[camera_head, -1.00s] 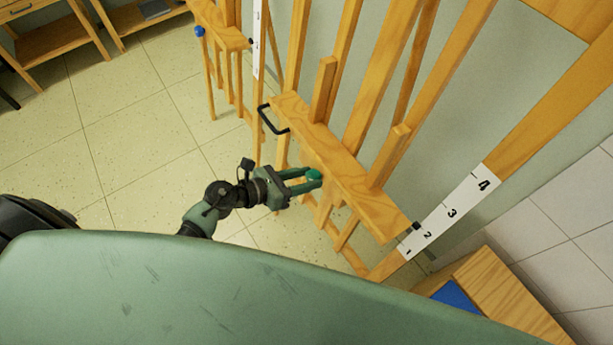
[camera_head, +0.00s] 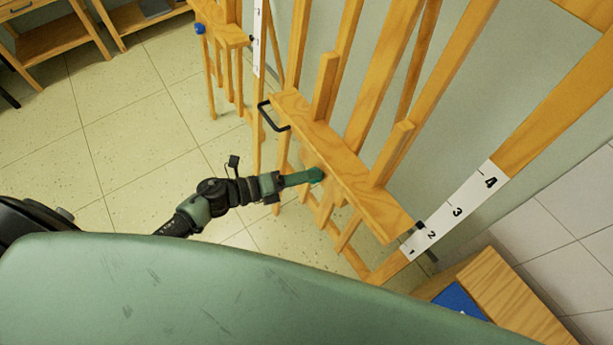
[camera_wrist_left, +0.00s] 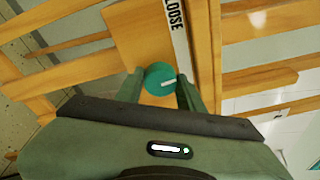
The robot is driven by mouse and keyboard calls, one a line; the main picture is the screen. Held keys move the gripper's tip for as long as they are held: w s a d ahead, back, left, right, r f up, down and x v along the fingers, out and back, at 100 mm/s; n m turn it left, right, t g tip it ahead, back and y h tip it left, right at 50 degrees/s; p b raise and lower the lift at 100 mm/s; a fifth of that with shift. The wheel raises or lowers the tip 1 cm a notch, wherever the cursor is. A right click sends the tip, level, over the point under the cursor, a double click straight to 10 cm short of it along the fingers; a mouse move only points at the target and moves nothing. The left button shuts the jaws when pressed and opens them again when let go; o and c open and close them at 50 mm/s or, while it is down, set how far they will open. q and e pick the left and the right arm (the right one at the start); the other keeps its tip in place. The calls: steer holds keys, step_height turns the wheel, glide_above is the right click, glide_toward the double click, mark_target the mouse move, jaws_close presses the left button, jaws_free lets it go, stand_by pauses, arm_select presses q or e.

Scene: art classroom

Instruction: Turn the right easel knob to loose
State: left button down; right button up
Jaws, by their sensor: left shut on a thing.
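A white strip reading LOOSE (camera_wrist_left: 178,25) lies above the knob in the wrist view. My right gripper is not in view.
A black handle (camera_head: 268,118) sticks out from the easel's shelf. A numbered white scale (camera_head: 455,213) runs along the easel at right. A second easel with a blue knob (camera_head: 200,29) stands farther back. A wooden box (camera_head: 497,290) stands at lower right. Tiled floor at left is clear.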

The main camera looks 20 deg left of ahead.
arm_select(q)
steer(key=n+t, duration=0.1)
steer(key=n, duration=0.4)
steer(key=n+t+b, duration=0.1)
steer(key=n, duration=0.4)
steer(key=shift+f+n+h, duration=0.15)
steer(key=shift+n+h, duration=0.15)
steer(key=shift+h, duration=0.1)
steer(key=shift+n, duration=0.3)
steer(key=c, duration=0.9)
jaws_free()
steer(key=shift+s, duration=0.1)
steer(key=b+v, duration=0.1)
steer(key=v, duration=0.6)
steer(key=shift+s+a, duration=0.25)
steer(key=shift+a, duration=0.05)
